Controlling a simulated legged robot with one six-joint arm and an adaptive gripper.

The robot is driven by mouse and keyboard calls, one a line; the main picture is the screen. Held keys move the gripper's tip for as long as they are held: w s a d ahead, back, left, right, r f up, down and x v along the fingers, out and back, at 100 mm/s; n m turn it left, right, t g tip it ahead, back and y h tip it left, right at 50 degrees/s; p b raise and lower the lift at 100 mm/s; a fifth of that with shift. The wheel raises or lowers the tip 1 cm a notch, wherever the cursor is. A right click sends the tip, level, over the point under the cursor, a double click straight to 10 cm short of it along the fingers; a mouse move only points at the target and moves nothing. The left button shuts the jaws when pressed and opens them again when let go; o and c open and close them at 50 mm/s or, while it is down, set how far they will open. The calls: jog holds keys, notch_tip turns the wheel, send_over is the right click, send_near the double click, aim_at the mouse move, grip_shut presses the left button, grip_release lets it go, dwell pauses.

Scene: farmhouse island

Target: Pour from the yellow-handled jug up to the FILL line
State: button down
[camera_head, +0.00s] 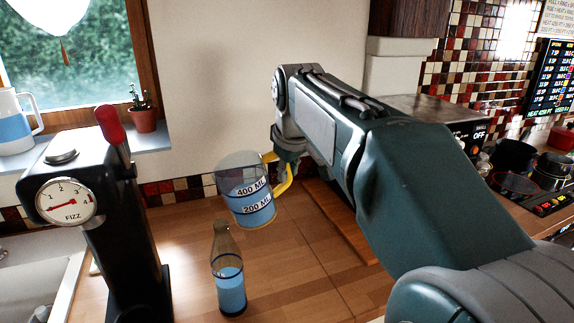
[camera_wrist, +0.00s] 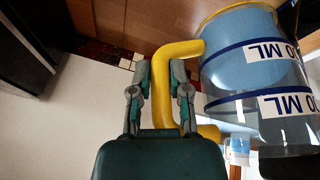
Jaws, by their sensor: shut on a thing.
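The yellow-handled jug (camera_head: 250,205) is clear, with 200 ML and 400 ML bands and blue liquid inside. It is held in the air behind the bottle and looks slightly tilted in the head view. My gripper (camera_wrist: 160,88) is shut on its yellow handle (camera_wrist: 180,52); the jug body (camera_wrist: 250,75) fills the right of the wrist view. In the head view the fingers are partly hidden behind the handle and my arm. A clear bottle (camera_head: 228,275) stands upright on the wooden counter, blue liquid in its lower part. A dark ring circles it near the liquid top; no FILL lettering is readable.
A black tap machine with a FIZZ gauge (camera_head: 67,200) stands left of the bottle. A sink (camera_head: 40,285) is at the far left. A white-and-blue pitcher (camera_head: 14,122) and a potted plant (camera_head: 143,115) sit on the windowsill. Pots (camera_head: 552,172) stand at the right.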

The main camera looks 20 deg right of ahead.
aim_at(273, 156)
jog(key=shift+f, duration=0.6)
jog(key=shift+f+h, duration=0.35)
jog(key=shift+h, duration=0.75)
jog(key=shift+r+n+t+h, duration=0.1)
jog(key=shift+n+t+h, duration=0.2)
jog(key=shift+h, duration=0.3)
jog(key=shift+a+r+n+t+h, duration=0.15)
jog(key=shift+a+r+h, duration=0.05)
jog(key=shift+r+h, duration=0.5)
jog(key=shift+a+r+n+t+h, duration=0.2)
jog(key=shift+r+h, duration=0.4)
jog(key=shift+r, duration=0.2)
jog(key=shift+s+a+r+t+h, duration=0.1)
jog(key=shift+a+r+t+h, duration=0.3)
jog(key=shift+h, duration=0.4)
jog(key=shift+s+a+r+n+h, duration=0.15)
jog(key=shift+a+r+n+h, duration=0.25)
jog(key=shift+r+h, duration=0.3)
jog(key=shift+a, duration=0.15)
